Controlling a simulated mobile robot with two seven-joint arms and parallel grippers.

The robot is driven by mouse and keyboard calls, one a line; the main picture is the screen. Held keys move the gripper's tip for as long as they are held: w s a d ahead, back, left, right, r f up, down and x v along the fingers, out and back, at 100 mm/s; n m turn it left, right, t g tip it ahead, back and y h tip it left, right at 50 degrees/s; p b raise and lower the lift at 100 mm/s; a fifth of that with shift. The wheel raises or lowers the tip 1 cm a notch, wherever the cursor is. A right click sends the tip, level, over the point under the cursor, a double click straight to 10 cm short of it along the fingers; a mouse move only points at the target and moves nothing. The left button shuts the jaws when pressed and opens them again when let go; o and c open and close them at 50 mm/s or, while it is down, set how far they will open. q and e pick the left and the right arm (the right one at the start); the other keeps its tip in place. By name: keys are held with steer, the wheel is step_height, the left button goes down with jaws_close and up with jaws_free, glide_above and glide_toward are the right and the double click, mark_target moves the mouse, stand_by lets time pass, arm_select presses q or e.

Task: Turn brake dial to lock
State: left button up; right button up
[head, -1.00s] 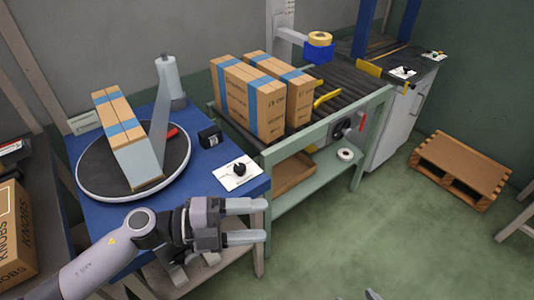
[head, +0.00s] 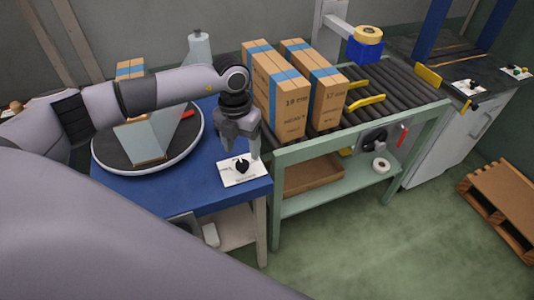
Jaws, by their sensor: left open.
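A white plate (head: 229,179) with a small black dial (head: 242,167) lies at the front right corner of the blue table. The lettering on the plate is too small to read. My left gripper (head: 240,150) points down just above the dial, open, with its fingers toward either side of the knob. I cannot tell whether the fingers touch it. My right gripper is not in view.
A round turntable (head: 184,152) with a box and a grey angled plate stands left of the dial, partly behind my left arm. Taped cartons (head: 283,105) stand on the roller conveyor (head: 400,98) at right. A wooden pallet (head: 500,205) lies on the floor.

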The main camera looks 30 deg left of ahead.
mark_target(242, 164)
arm_select(q)
steer(key=shift+w+a+r+y, duration=0.15)
steer(key=shift+w+a+y, duration=0.15)
steer(key=shift+w+a, duration=0.05)
step_height(242, 164, down, 7)
steer(key=shift+p, duration=0.35)
steer(key=c, duration=1.1)
